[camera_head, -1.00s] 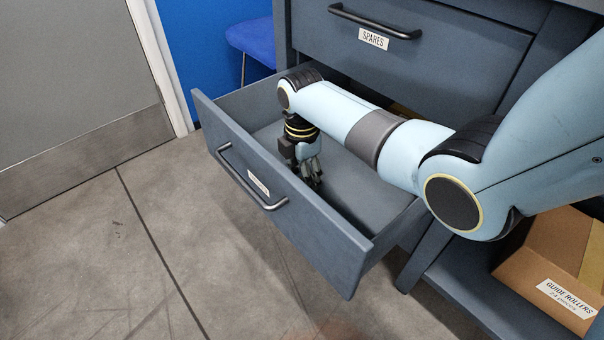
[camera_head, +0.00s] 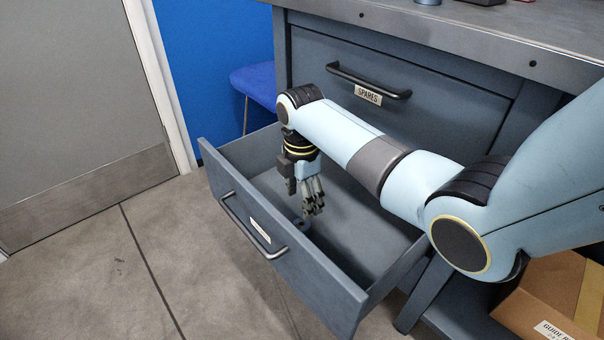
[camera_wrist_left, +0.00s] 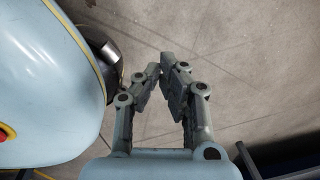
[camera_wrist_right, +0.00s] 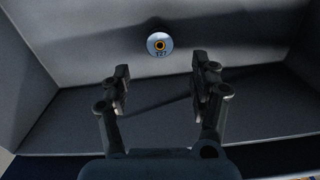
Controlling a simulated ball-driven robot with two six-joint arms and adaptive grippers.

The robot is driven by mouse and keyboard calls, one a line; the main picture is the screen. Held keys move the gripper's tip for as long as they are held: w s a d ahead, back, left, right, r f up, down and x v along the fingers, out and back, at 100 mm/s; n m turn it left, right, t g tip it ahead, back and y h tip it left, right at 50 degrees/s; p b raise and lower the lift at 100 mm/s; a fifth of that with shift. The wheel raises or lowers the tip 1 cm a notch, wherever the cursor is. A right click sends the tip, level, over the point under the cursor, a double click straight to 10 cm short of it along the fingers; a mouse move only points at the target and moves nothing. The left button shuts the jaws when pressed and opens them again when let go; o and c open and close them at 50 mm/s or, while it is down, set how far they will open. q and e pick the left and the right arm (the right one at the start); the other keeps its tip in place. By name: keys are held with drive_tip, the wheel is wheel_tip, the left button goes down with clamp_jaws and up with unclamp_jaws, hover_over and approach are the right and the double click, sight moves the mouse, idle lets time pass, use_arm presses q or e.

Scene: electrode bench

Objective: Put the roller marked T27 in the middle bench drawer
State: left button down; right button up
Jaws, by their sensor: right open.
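The roller marked T27 (camera_wrist_right: 159,43) lies on the floor of an open drawer (camera_head: 352,305), the one below the drawer labelled SPARES. In the right wrist view I see its round end, pale with a yellow ring and dark centre, with the mark below. In the head view the roller (camera_head: 303,226) is small and partly hidden by the drawer front. My right gripper (camera_head: 314,208) is open and empty, above the roller and apart from it; its spread fingers (camera_wrist_right: 161,80) frame no object. My left gripper (camera_wrist_left: 161,66) is over the floor, its fingertips close together, nothing visible between them.
The SPARES drawer (camera_head: 430,100) above is shut. A cardboard box (camera_head: 560,285) marked guide rollers sits at lower right. A blue chair (camera_head: 258,82) stands behind the open drawer. The concrete floor on the left is clear.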

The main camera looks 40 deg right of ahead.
use_arm(q)
drive_tip(key=shift+s+d+r+p, duration=0.1)
drive_tip(key=shift+s+r+p, duration=0.1)
drive_tip(key=shift+s+p, duration=0.2)
drive_tip(key=shift+s+d+r+p, duration=0.1)
drive_tip(key=shift+s+r+p, duration=0.15)
drive_tip(key=shift+s, duration=0.25)
use_arm(e)
wheel_tip(320, 180, up, 4)
drive_tip(key=shift+r, duration=0.2)
